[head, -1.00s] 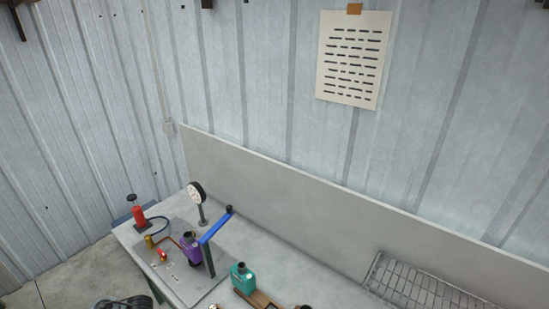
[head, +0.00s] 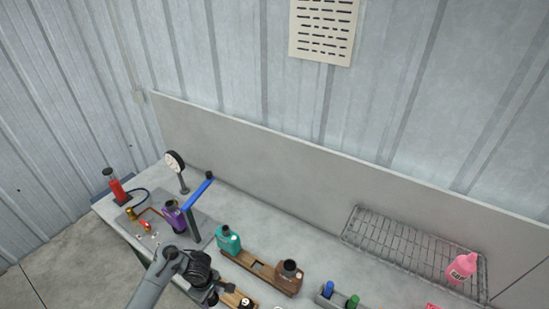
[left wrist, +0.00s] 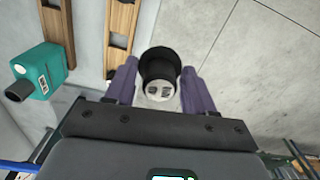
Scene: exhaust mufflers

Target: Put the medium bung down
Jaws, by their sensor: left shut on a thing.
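My left gripper (left wrist: 158,85) is shut on the medium bung (left wrist: 160,66), a black, round plug with a pale metal face, held between its two purple fingers. In the head view my left gripper (head: 214,294) is at the bottom, over the front of the bench by a wooden rack. The bung cannot be made out clearly there. The wooden rack (left wrist: 117,38) with dark holes lies to the left of the bung in the left wrist view, and the bung appears clear of it. My right gripper is not in view.
A purple muffler (head: 174,217) stands by a blue-handled lever (head: 199,192), with a gauge (head: 175,162) behind. A wire rack (head: 400,248) and pink bottle (head: 461,268) are right.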

